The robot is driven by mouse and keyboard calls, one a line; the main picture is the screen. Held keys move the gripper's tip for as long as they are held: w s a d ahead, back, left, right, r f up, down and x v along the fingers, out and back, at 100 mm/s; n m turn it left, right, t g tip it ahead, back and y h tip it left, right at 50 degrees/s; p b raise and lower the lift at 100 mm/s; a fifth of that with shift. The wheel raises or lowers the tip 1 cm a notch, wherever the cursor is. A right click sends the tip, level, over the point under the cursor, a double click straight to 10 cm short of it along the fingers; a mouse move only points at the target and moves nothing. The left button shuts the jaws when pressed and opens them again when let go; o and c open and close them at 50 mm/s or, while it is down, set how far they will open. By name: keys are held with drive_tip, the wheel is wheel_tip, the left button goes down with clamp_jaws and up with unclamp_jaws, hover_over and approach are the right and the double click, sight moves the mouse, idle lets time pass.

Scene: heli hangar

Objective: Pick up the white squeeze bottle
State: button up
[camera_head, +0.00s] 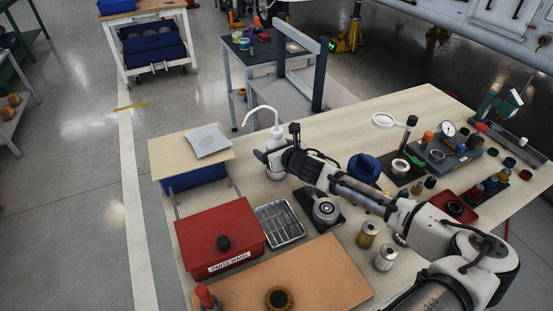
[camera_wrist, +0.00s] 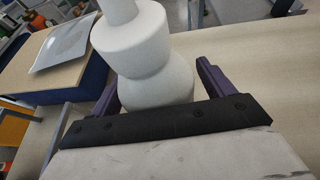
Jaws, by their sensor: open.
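The white squeeze bottle (camera_head: 276,147) stands upright on the light wooden workbench (camera_head: 413,113), with a bent white spout rising from its top and curving left. In the wrist view the white bottle (camera_wrist: 146,55) fills the space in front of the gripper palm. My gripper (camera_wrist: 160,85) is open, with one purple finger on each side of the bottle's lower body. In the head view my gripper (camera_head: 268,158) is at the bottle, and my arm covers part of it. Whether the fingers touch the bottle cannot be told.
A blue bin (camera_head: 194,178) with a grey sheet on its lid board stands left of the bottle. A red parts-wash box (camera_head: 220,238), a wire tray (camera_head: 280,223) and a dark blue object (camera_head: 364,168) are nearby. Open bench lies behind the bottle to the right.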

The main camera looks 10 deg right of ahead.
drive_tip(key=c, duration=0.8)
drive_tip(key=shift+c, duration=0.2)
drive_tip(key=shift+r, duration=0.2)
